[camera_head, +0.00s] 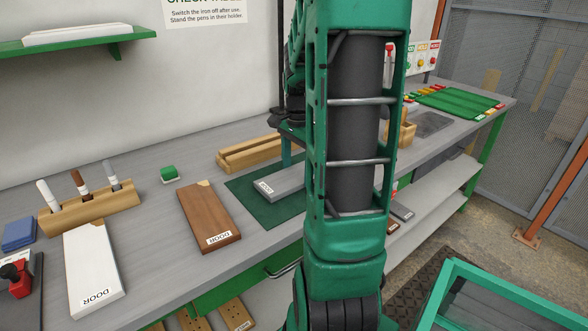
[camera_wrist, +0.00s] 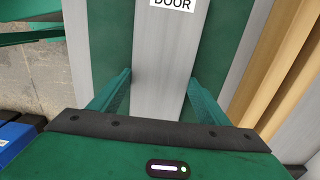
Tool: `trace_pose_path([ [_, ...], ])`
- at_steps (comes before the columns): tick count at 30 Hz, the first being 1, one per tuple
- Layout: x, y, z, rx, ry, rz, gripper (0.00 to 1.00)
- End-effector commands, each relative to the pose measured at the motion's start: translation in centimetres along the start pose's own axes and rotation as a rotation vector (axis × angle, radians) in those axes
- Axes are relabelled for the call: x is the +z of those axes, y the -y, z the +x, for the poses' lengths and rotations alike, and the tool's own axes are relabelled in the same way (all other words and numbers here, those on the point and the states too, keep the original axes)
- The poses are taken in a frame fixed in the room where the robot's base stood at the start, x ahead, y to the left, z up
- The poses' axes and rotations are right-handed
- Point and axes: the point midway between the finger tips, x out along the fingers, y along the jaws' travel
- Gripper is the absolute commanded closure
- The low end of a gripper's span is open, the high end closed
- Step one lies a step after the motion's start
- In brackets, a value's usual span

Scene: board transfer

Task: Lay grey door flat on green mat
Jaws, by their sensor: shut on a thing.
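The grey door (camera_head: 283,182), a flat board with a white DOOR label, is over the green mat (camera_head: 265,212) on the bench. It looks level, label up; I cannot tell whether it touches the mat. In the wrist view the grey door (camera_wrist: 165,50) runs between the two green fingers of my gripper (camera_wrist: 160,82), which is shut on it across its width. The green mat (camera_wrist: 228,35) shows on both sides of the door. In the head view my arm hides the door's right part and most of my gripper.
A brown door (camera_head: 208,215) and a white door (camera_head: 93,270) lie to the left. A wooden slotted rack (camera_head: 250,152) stands behind the mat. Bare bench lies between the brown and white doors.

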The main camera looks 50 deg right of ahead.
Motion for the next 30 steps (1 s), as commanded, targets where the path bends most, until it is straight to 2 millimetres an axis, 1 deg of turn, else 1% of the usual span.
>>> trace_pose_path([
  [2, 0.0, 0.0, 0.1, 0.0, 0.0, 0.0, 0.6],
  [3, 0.0, 0.0, 0.1, 0.0, 0.0, 0.0, 0.28],
  [5, 0.0, 0.0, 0.1, 0.0, 0.0, 0.0, 0.13],
  [6, 0.0, 0.0, 0.1, 0.0, 0.0, 0.0, 0.08],
  [14, 0.0, 0.0, 0.1, 0.001, 0.0, 0.0, 0.08],
  [17, 0.0, 0.0, -0.3, 0.0, 0.0, 0.0, 0.08],
  [20, -0.1, 0.1, -1.4, -0.003, -0.002, -0.001, 0.08],
  [30, -0.1, 0.2, -7.6, -0.003, -0.002, -0.001, 0.08],
])
